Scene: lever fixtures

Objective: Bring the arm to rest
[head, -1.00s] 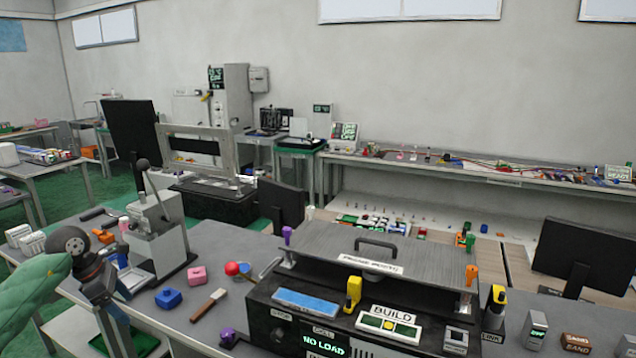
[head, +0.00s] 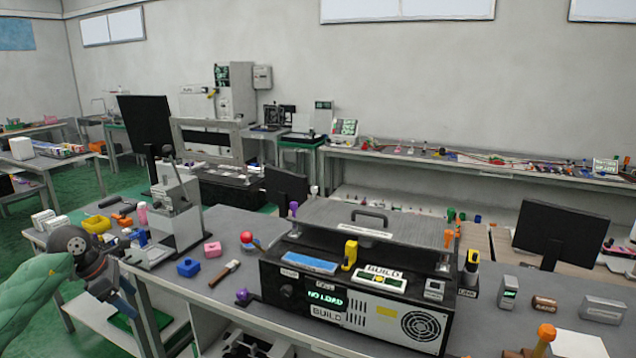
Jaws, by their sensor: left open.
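My left arm comes in from the left edge with a green sleeve. Its left gripper (head: 122,302) is open, low at the front left edge of the bench and apart from the objects on it. Nothing shows between its fingers. A grey lever fixture (head: 176,220) stands on the bench to the right of the gripper, with its lever (head: 178,172) raised and tipped by a dark knob. A black machine with a grey lid (head: 375,222) and a "NO LOAD" display (head: 325,299) stands farther right. My right gripper is not in view.
A yellow bin (head: 97,224) is behind the gripper. An orange-knobbed piece (head: 545,333) stands at bottom right. Green floor is open at left.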

